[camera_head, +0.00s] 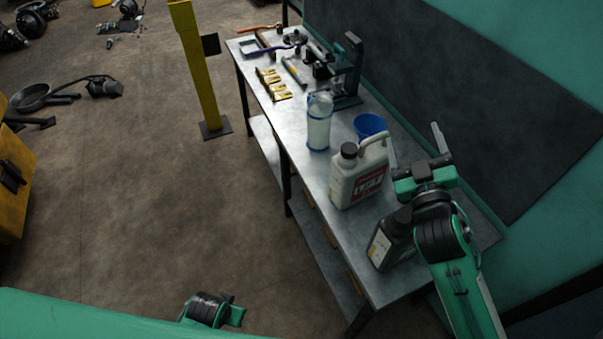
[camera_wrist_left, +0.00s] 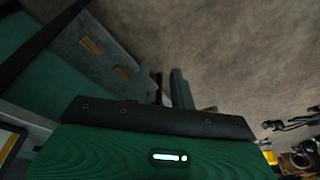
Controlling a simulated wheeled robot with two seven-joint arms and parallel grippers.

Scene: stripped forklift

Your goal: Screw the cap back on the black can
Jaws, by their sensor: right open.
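The black can (camera_head: 389,246) stands upright at the near end of the metal workbench, with a pale label on its side. Its top is partly hidden by my right wrist, and I cannot tell whether a cap is on it. I cannot make out a loose cap. My right gripper (camera_head: 415,142) is open and empty, above and beyond the can, to the right of the white jug. My left wrist (camera_head: 208,309) shows at the bottom of the head view, low and away from the bench.
A white jug (camera_head: 357,181) with a dark cap stands just beyond the can. A clear bottle (camera_head: 318,125), a blue cup (camera_head: 369,125) and a bench press (camera_head: 348,75) stand farther back on the workbench (camera_head: 296,157). A yellow post (camera_head: 197,70) rises from the floor left.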

